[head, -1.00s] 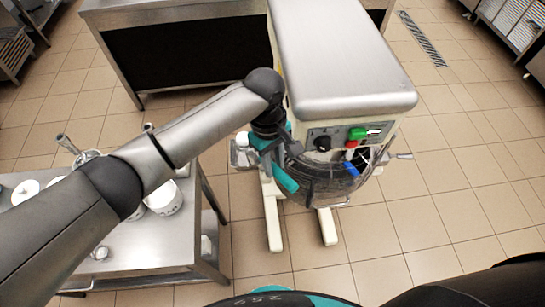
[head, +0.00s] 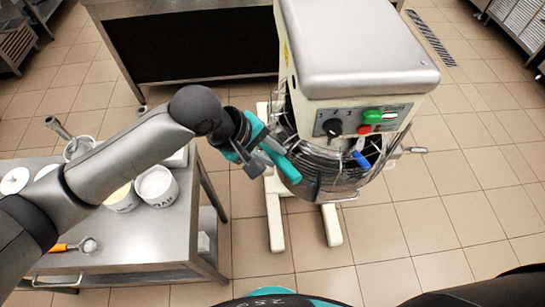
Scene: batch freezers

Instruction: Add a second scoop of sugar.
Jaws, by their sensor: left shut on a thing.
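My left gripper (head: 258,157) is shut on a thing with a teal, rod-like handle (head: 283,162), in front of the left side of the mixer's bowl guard. The far end of the held thing is not clear, so I cannot tell whether it carries sugar. A white tub (head: 157,188) with white contents stands on the steel table at left; its dark lettering is too small to read surely. The mixer (head: 350,60) has a bowl behind a clear and wire guard (head: 325,180). My right gripper is out of view.
The steel table (head: 150,245) also holds a tub with yellowish contents (head: 120,197), an orange-handled tool (head: 62,247), white lids (head: 15,180) and a pot (head: 80,148). A blue handle (head: 362,160) shows at the mixer's front. Tiled floor is open at right.

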